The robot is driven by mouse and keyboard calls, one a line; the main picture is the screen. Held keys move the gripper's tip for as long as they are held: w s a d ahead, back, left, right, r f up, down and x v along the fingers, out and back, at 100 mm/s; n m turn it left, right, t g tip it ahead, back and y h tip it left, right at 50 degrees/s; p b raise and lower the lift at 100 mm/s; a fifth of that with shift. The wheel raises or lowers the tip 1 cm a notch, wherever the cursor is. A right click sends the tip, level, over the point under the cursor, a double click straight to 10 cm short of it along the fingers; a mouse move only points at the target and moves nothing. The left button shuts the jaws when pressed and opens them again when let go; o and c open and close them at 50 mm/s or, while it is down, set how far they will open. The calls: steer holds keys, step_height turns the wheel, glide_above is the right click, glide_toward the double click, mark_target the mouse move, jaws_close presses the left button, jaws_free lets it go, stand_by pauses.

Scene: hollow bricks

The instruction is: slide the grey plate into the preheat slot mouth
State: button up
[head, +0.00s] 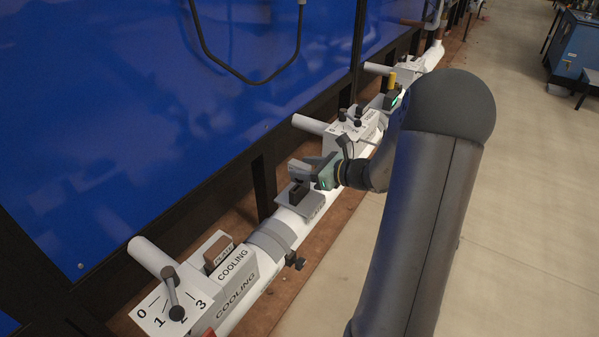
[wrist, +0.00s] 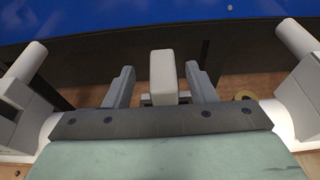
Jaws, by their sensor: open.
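My gripper (head: 300,172) is open above a small grey stand (head: 300,206) with a black holder (head: 298,193), on the white pipe. In the wrist view its two fingers (wrist: 161,88) stand on either side of a pale grey upright piece (wrist: 162,72), with a gap on each side. This piece looks like the grey plate; its lower part is hidden by my gripper body. In the head view I cannot make the plate out clearly from the fingers. No preheat label is readable; the white unit with a dial (head: 352,128) beyond my gripper may carry it.
A unit marked COOLING (head: 236,265) with a brown piece (head: 218,252) in its slot and a lever dial (head: 172,295) is at lower left. A blue panel (head: 150,100) stands behind the pipe. A yellow cylinder (head: 392,80) is farther along.

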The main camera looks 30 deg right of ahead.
mark_target(294, 165)
steer(key=b+x, duration=0.1)
steer(key=x, duration=0.3)
steer(key=shift+w+f, duration=0.1)
steer(key=shift+w, duration=0.05)
steer(key=shift+d, duration=0.1)
jaws_close()
